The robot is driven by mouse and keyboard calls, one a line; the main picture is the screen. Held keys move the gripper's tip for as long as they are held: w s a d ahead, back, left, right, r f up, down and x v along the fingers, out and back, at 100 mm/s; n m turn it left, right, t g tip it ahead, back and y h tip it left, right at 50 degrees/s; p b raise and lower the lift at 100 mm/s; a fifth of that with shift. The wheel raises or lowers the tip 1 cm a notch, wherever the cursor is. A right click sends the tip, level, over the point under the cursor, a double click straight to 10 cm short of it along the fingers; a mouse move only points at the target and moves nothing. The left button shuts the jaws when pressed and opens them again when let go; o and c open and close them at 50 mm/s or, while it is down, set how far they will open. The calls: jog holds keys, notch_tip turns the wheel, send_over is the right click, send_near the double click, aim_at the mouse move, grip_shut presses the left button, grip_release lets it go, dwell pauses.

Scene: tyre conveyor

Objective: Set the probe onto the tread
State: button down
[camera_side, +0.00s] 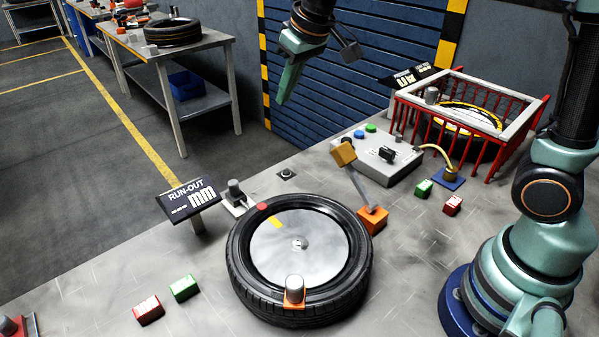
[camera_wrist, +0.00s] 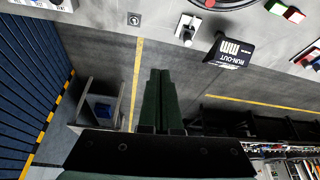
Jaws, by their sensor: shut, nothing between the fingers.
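A black tyre (camera_side: 360,262) with a silver disc (camera_side: 290,262) lies flat on the grey table. At its right edge an orange base (camera_side: 373,220) carries a grey hinged arm (camera_side: 360,186) with an ochre block (camera_side: 344,152) on its raised end; this may be the probe. The arm leans up and away from the tyre. A small grey device (camera_side: 235,190) stands at the tyre's back left, also in the wrist view (camera_wrist: 188,28). My gripper (camera_side: 281,101) is shut and empty, high behind the tyre and apart from everything. Its green fingers (camera_wrist: 160,72) lie together in the wrist view.
A RUN-OUT display (camera_side: 188,199) stands left of the tyre, with red (camera_side: 149,310) and green (camera_side: 184,287) blocks in front. A grey control box (camera_side: 390,160) and a red-railed cage (camera_side: 500,125) stand at back right. The table's back edge is clear near the middle.

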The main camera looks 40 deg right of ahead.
jog(key=w+a+f, duration=0.5)
jog(key=w, duration=0.2)
jog(key=n+g, duration=0.1)
send_over(233, 185)
jog(key=w, duration=0.4)
notch_tip(233, 185, down, 6)
jog(key=shift+s+f, duration=0.15)
jog(key=shift+s, duration=0.1)
jog(key=x, duration=1)
jog(key=shift+s+d, duration=0.2)
jog(key=shift+s, duration=0.75)
jog(key=shift+s+d, duration=0.25)
jog(key=shift+s, duration=0.7)
jog(key=shift+s, duration=1.9)
